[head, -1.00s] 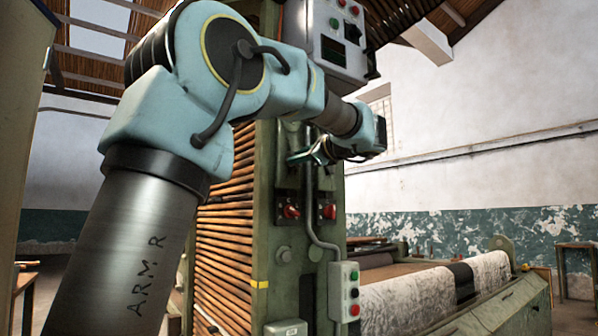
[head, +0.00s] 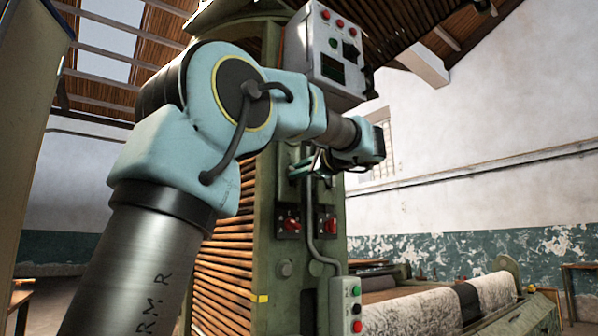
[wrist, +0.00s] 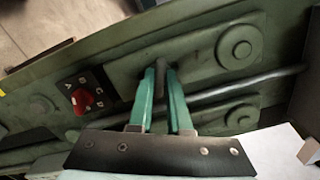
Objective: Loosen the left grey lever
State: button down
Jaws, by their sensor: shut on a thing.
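My gripper (head: 305,170) is at the upper part of the green machine post (head: 262,205). In the wrist view its two teal fingers (wrist: 161,85) are closed around a dark grey lever (wrist: 160,70), of which a short length shows between the fingertips. The lever stands in front of a raised green plate on the post. In the head view the lever cannot be told apart behind my gripper and wrist. I see no second grey lever clearly.
A grey pipe (wrist: 255,84) runs close to the fingers, beside round bosses (wrist: 238,47). A red rotary switch (wrist: 82,99) is to the left. A control box (head: 327,55) hangs above my wrist, and a push-button box (head: 346,305) is below.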

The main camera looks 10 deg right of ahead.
jog(key=c, duration=0.9)
grip_release()
jog(key=shift+o, duration=0.2)
jog(key=v, duration=1)
jog(key=shift+s+d+b, duration=0.2)
jog(key=shift+s+b, duration=0.15)
jog(key=shift+b, duration=0.1)
